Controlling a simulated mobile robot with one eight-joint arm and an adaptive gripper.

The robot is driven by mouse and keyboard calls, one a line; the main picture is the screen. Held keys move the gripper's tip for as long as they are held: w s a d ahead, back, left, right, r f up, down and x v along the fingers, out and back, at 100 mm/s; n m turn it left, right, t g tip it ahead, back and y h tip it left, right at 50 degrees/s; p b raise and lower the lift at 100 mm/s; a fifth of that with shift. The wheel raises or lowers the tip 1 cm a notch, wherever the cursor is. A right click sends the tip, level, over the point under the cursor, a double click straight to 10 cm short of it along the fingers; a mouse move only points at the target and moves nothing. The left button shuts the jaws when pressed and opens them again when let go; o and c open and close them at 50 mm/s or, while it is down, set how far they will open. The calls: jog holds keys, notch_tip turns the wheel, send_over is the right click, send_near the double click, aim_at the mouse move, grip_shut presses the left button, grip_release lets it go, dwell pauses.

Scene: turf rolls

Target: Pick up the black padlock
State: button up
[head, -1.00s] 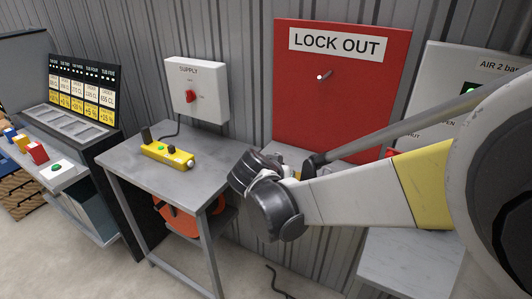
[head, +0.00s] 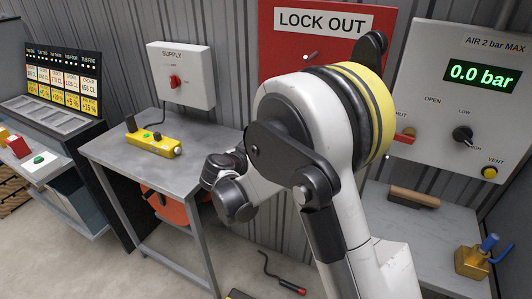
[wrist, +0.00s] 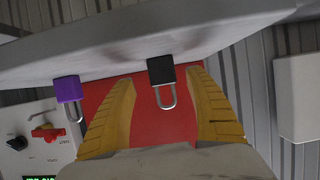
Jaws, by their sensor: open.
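The black padlock (wrist: 161,72) shows in the wrist view, with its metal shackle pointing down in the picture. Its body is against the edge of a pale grey surface (wrist: 150,35) at the top of that view, which appears turned upside down. My gripper (wrist: 160,77) is open, with one yellow finger to each side of the padlock. The fingertips reach about level with its body, with gaps visible on both sides. I cannot tell the depth between them. In the head view my arm hides the padlock and the gripper's fingers.
A purple padlock (wrist: 68,89) is left of the black one in the wrist view. The red LOCK OUT board (head: 275,55) is behind. A grey table (head: 185,165) with a yellow control box (head: 153,143) stands left. The air panel (head: 450,115) is right, above a pale bench (head: 425,225).

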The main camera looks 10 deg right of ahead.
jog(key=b+x, duration=0.1)
jog(key=x, duration=0.3)
jog(key=shift+w+f+b, duration=0.15)
jog(key=shift+w+b, duration=0.1)
jog(key=shift+b, duration=0.05)
jog(key=shift+a, duration=0.1)
jog(key=shift+c, duration=0.6)
jog(key=c, duration=1.2)
jog(key=r+p, duration=0.2)
jog(key=r, duration=0.1)
jog(key=d+r+p, duration=0.1)
jog(key=r, duration=0.1)
jog(key=shift+s+r, duration=0.15)
jog(key=shift+s, duration=0.2)
jog(key=s+d+r+p, duration=0.1)
jog(key=d+r+p, duration=0.1)
jog(key=d+r, duration=0.1)
jog(key=s+d+r+p, duration=0.2)
jog(key=d+r, duration=0.1)
jog(key=s+d+r+p, duration=0.2)
jog(key=d+r, duration=0.1)
jog(key=r, duration=0.1)
jog(key=shift+s, duration=0.2)
